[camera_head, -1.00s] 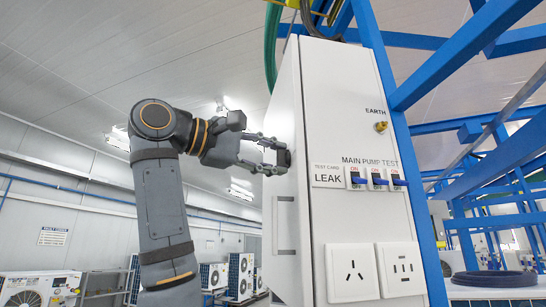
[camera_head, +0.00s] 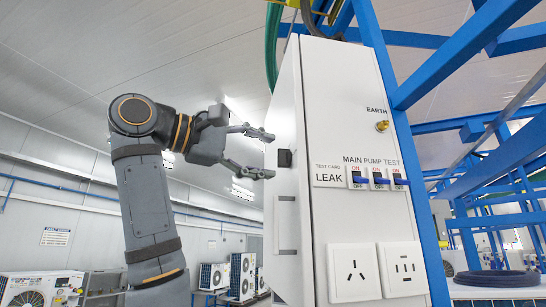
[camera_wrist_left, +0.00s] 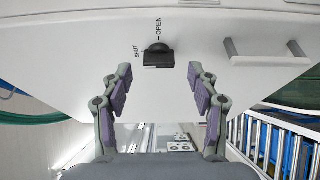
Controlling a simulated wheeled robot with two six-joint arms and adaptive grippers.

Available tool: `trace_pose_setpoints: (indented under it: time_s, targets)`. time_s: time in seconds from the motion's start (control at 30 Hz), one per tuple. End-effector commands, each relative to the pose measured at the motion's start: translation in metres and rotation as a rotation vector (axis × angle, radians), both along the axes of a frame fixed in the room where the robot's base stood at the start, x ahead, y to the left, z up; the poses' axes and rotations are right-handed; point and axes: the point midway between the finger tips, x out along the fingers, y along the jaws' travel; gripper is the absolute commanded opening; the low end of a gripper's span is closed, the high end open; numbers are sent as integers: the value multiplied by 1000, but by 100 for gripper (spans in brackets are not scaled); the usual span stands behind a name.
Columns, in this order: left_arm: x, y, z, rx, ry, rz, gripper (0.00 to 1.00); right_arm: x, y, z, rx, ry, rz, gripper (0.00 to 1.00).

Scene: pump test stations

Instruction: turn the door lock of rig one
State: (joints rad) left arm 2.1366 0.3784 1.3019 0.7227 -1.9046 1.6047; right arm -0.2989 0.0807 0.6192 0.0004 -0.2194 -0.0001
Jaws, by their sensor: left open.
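The door lock (camera_head: 285,158) is a small black knob on the left face of the white rig cabinet (camera_head: 335,100). In the left wrist view the lock (camera_wrist_left: 158,57) sits by the printed words OPEN and SHUT; I cannot tell surely which it points to. My left gripper (camera_head: 268,154) is open and empty, just left of the lock, with one finger higher and one lower. In the left wrist view the fingers (camera_wrist_left: 160,75) stand on both sides of the lock's line, apart from it. My right gripper is not in view.
A door handle (camera_wrist_left: 265,48) is on the same face as the lock. The front panel has blue switches (camera_head: 379,178), sockets (camera_head: 357,272) and a brass earth stud (camera_head: 382,126). Blue frame beams (camera_head: 395,130) stand right of the cabinet. The space left of the cabinet is open.

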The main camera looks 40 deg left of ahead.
Motion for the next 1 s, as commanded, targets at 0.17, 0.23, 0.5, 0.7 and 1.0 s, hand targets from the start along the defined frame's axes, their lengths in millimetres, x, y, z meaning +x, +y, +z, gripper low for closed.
trace_pose_setpoints:
  time_s: [0.17, 0.23, 0.5, 0.7, 1.0]
  targets:
    - [-31, 13, 1, -1, -3, 2, 60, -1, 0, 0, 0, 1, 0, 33]
    - [-38, 15, 1, -1, -2, 0, 60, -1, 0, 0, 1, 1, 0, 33]
    - [-43, 17, 0, -1, 0, 0, 60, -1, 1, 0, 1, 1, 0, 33]
    - [-43, 17, 0, -1, 0, 0, 60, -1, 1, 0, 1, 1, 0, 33]
    - [-44, 17, 0, -1, -1, 1, 60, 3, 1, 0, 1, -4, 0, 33]
